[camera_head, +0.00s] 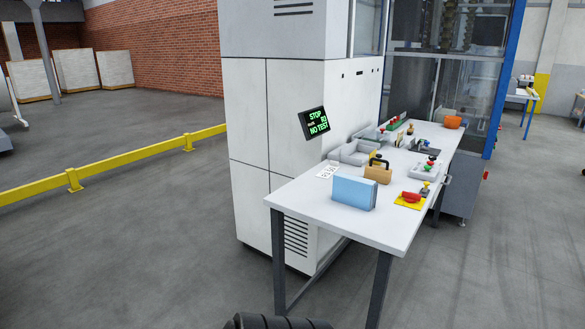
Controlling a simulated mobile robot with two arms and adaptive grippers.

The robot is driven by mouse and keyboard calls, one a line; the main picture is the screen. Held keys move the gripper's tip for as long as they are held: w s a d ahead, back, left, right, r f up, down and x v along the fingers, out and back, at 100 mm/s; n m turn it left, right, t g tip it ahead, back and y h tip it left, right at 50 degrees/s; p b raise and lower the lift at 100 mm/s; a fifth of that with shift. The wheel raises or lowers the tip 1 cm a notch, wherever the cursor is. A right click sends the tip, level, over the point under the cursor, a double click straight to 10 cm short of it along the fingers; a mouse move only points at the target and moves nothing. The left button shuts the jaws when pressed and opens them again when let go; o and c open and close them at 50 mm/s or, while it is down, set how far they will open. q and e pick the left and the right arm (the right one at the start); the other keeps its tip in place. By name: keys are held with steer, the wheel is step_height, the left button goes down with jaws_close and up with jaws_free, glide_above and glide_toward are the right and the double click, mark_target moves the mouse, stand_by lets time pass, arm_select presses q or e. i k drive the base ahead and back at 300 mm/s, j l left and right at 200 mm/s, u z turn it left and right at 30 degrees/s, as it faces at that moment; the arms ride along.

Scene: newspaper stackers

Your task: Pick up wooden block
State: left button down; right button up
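A tan, wood-coloured block (377,175) with a dark handle-like piece at its top stands on the white table (310,207). It is behind and slightly right of a light blue box-like object (353,194), which may hide part of its lower left side.
A white machine cabinet (275,150) borders the table's left side. Open floor lies right.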

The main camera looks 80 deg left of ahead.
mark_target(382, 174)
steer(key=k+u, duration=0.1)
steer(key=u, duration=1.9)
steer(key=i+j+u, duration=0.65)
steer(key=u, duration=0.2)
steer(key=i+u, duration=0.8)
steer(key=i, duration=0.15)
steer(key=i+u, duration=0.4)
steer(key=i, duration=0.75)
steer(key=i+z, duration=0.45)
steer(key=i+j+z, duration=0.1)
steer(key=i+z, duration=0.15)
steer(key=z, duration=0.25)
